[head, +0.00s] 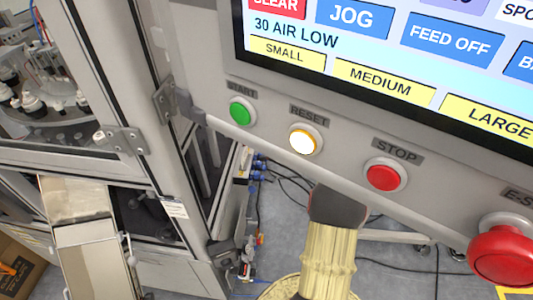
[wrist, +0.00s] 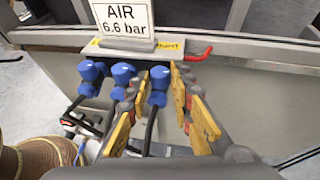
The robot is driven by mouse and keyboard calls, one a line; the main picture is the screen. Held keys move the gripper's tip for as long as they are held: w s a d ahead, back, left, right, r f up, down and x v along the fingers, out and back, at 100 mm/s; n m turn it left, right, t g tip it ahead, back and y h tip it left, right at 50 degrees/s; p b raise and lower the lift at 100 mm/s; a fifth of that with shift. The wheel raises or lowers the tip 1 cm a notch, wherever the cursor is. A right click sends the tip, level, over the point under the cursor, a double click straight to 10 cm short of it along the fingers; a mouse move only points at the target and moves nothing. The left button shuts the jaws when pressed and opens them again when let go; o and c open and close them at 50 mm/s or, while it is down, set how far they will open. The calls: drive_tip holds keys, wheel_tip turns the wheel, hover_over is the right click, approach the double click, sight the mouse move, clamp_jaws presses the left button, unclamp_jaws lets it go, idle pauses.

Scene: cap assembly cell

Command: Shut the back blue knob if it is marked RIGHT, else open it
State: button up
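Three blue knobs show in a row in the wrist view: a left one (wrist: 91,72), a middle one (wrist: 122,74) and a right one (wrist: 159,84). Which is the back one I cannot tell for sure. My gripper (wrist: 157,88) is open, with its yellow-padded fingers on either side of the right knob; whether they touch it is unclear. A yellow label (wrist: 171,45) behind the knobs is partly covered, and its small letters are not clearly readable. In the head view the blue knobs (head: 258,163) are tiny, beside the machine frame.
A white sign (wrist: 123,18) reading AIR 6.6 bar stands above the knobs. A red handle (wrist: 199,54) sticks out to their right. Black hoses (wrist: 150,128) hang below. In the head view, a control panel (head: 350,140) with buttons hangs over my arm, and cables lie on the floor.

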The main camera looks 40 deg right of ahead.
clamp_jaws()
drive_tip(key=shift+w, duration=0.1)
drive_tip(key=shift+d+n+g+y+b, duration=0.15)
drive_tip(key=shift+n+g+y+b, duration=0.15)
drive_tip(key=shift+n+g+y, duration=0.3)
drive_tip(key=shift+o, duration=2.3)
unclamp_jaws()
drive_tip(key=shift+o, duration=0.2)
drive_tip(key=v, duration=1.2)
drive_tip(key=shift+w+r, duration=0.1)
